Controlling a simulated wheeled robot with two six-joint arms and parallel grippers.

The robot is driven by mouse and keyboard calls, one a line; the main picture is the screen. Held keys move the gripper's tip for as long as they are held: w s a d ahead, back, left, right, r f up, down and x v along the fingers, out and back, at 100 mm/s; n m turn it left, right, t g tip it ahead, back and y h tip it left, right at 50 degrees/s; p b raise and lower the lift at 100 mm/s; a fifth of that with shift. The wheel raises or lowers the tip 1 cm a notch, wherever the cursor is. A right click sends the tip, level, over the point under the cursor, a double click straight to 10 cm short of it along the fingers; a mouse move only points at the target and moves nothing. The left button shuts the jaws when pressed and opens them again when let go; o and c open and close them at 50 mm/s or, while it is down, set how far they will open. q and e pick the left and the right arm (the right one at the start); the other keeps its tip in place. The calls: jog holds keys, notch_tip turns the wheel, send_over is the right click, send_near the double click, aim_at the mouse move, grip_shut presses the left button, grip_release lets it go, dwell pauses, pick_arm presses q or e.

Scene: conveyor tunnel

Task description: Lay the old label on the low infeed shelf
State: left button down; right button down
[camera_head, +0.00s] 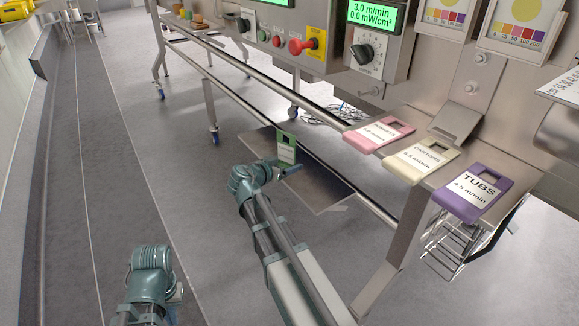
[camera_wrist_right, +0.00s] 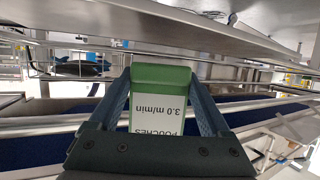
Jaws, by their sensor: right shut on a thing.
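The old label is a green holder with a white card reading POUCHES 3.0 m/min (camera_wrist_right: 160,105); it also shows in the head view (camera_head: 286,151). My right gripper (camera_head: 288,170) is shut on it, with a finger on each side in the wrist view. The label stands upright, over or beside the far left part of the low infeed shelf (camera_head: 322,190), a flat grey plate under the conveyor frame. I cannot tell whether it touches the plate. My left gripper (camera_head: 176,294) is low at the bottom left, away from the shelf; its fingers are mostly hidden.
Pink (camera_head: 379,134), cream (camera_head: 422,160) and purple (camera_head: 474,192) labels lie in a row on the ledge at right. A long rail (camera_head: 330,172) runs above the shelf. A wire rack (camera_head: 465,240) hangs at lower right. The floor to the left is clear.

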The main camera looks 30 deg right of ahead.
aim_at(290, 156)
jog(key=w+d, duration=0.3)
jog(key=shift+w+d+f, duration=0.2)
jog(key=shift+w+f, duration=0.05)
jog(key=shift+w, duration=0.1)
notch_tip(290, 156, down, 4)
jog(key=b, duration=0.4)
jog(key=shift+r, duration=0.25)
grip_release()
